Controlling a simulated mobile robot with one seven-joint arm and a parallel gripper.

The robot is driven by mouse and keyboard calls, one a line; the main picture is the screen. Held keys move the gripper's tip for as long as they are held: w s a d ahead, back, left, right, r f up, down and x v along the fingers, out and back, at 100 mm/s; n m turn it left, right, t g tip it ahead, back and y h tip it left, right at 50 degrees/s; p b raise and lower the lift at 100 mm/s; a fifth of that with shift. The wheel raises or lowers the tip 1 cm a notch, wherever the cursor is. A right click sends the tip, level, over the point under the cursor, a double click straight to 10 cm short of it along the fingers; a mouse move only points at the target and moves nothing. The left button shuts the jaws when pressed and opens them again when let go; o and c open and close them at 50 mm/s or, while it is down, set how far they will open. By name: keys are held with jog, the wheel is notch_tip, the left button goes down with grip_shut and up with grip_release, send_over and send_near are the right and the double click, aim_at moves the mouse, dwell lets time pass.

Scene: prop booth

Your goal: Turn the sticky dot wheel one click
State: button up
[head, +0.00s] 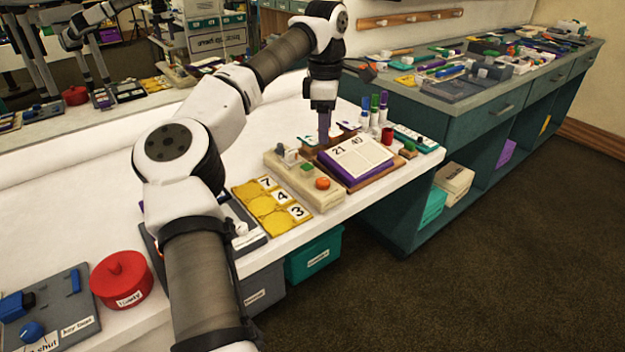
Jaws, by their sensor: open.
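A beige block (301,180) lies in front and to the left of the gripper, with an orange round piece (322,183), a small green piece and a grey-white piece on top. I cannot tell for sure which part is the sticky dot wheel. The fingertips stand close to the block's back edge and the book; contact is unclear.
Yellow number cards (265,210) lie left of the block. Upright markers (374,112) stand behind the book. A red lidded pot (121,279) and a grey board (45,312) are at the near left. A cluttered teal counter (450,90) stands at the back right.

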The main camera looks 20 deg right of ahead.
aim_at(323, 180)
notch_tip(323, 180, down, 14)
jog(key=shift+a+r, duration=0.1)
dwell(0.4)
jog(key=shift+c, duration=0.4)
jog(key=c, duration=0.9)
jog(key=shift+n, duration=0.3)
